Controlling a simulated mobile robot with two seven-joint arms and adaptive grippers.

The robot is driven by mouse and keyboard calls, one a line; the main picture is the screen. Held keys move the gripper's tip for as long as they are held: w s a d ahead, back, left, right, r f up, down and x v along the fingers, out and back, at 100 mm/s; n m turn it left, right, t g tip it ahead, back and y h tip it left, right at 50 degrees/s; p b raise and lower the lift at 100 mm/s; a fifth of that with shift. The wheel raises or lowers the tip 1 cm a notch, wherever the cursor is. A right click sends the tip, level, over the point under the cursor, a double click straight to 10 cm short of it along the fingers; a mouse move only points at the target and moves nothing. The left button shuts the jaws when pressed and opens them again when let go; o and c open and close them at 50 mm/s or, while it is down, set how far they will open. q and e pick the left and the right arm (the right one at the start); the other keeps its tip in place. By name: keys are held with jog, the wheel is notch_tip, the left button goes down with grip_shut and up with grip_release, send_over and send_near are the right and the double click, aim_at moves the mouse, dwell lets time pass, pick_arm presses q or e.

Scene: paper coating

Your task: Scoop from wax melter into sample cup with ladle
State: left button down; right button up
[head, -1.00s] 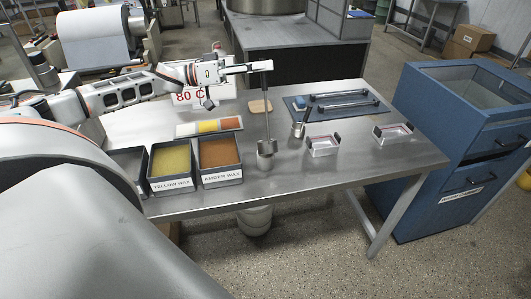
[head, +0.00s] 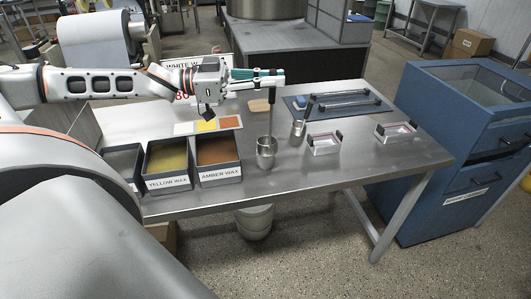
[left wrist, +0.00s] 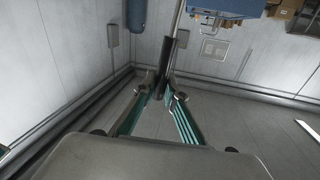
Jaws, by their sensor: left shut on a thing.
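My left gripper (head: 270,79) is shut on the upper end of an upright ladle (head: 270,121). In the left wrist view, the fingers (left wrist: 165,97) close around its dark handle (left wrist: 168,58). The ladle's lower end is at the mouth of the metal sample cup (head: 266,160); how deep it sits, and whether it holds wax, I cannot tell. The wax melter's yellow wax compartment (head: 166,184) and amber wax compartment (head: 219,173) stand left of the cup, with a grey compartment (head: 124,162) farther left. My right gripper is not in view.
A second metal cup (head: 298,129) with a dark stick leaning in it stands right of the ladle. Two small metal trays (head: 324,144) (head: 395,132) and a dark mat (head: 292,104) with bars lie farther right. The table's front right (head: 350,172) is clear.

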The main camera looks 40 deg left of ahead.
pick_arm(q)
jog(key=shift+s+d+f+m, duration=0.25)
jog(key=shift+s+d+m, duration=0.55)
jog(key=shift+s+d, duration=0.25)
jog(key=shift+w, duration=0.1)
notch_tip(320, 180, up, 3)
jog(key=p, duration=0.3)
